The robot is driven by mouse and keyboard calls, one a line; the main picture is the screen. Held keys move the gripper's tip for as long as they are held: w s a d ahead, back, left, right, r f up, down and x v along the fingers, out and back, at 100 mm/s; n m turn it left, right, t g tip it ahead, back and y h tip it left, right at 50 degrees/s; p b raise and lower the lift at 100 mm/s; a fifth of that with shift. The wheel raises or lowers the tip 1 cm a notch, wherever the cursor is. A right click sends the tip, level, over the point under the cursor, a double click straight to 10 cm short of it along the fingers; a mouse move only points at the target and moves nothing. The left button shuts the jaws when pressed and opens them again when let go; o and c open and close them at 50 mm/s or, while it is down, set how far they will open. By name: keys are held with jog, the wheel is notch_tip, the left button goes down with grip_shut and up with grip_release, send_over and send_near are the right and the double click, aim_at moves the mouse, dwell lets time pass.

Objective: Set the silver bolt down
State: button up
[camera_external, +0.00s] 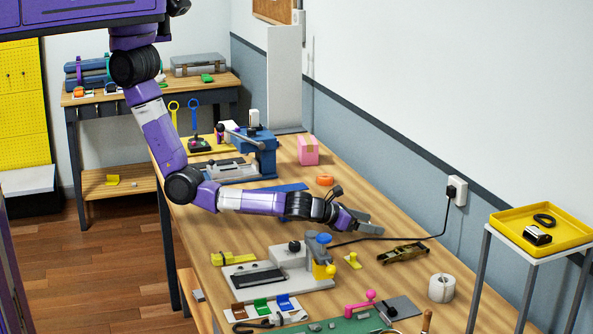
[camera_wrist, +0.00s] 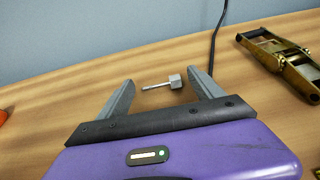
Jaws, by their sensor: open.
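The silver bolt (camera_wrist: 163,84) shows in the wrist view, with a thin shank to the left and a block-shaped head to the right. It appears to lie on the wooden bench top (camera_wrist: 60,112), between and slightly beyond the fingertips of my gripper (camera_wrist: 165,86). The fingers are wide apart, with a gap visible between each finger and the bolt. In the external view my gripper (camera_external: 370,222) is low over the bench, near its wall side. The bolt cannot be made out there.
A brass ratchet buckle (camera_external: 403,253) lies right of my gripper. A black cable (camera_external: 400,238) runs across the bench to the wall socket.

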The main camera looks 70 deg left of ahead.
jog(key=shift+r, duration=0.25)
jog(key=v, duration=1.2)
jog(key=shift+p, duration=0.4)
jog(key=a, duration=0.3)
jog(key=a+m+t+y, duration=0.1)
jog(key=a, duration=0.3)
jog(key=a+r+m+y, duration=0.1)
jog(key=a, duration=0.3)
jog(key=shift+s+t, duration=0.3)
jog(key=shift+t, duration=0.1)
jog(key=a+m, duration=0.1)
jog(key=a, duration=0.1)
jog(key=s+a+r+t, duration=0.1)
jog(key=a, duration=0.1)
jog(key=a+m+y, duration=0.1)
jog(key=shift+s+a+r+m, duration=0.15)
jog(key=shift+s+a+m, duration=0.15)
jog(key=shift+s+a, duration=0.1)
jog(key=s+a+r+m+t, duration=0.3)
jog(key=s+a+r+m, duration=0.1)
jog(key=s+a+m, duration=0.5)
jog(key=s+a+r+m+g+h, duration=0.1)
jog(key=s+m+g, duration=0.1)
jog(key=s+m, duration=0.9)
jog(key=s+a+r+m+g+h, duration=0.2)
jog(key=s+m, duration=0.9)
jog(key=s, duration=0.2)
jog(key=shift+g, duration=0.3)
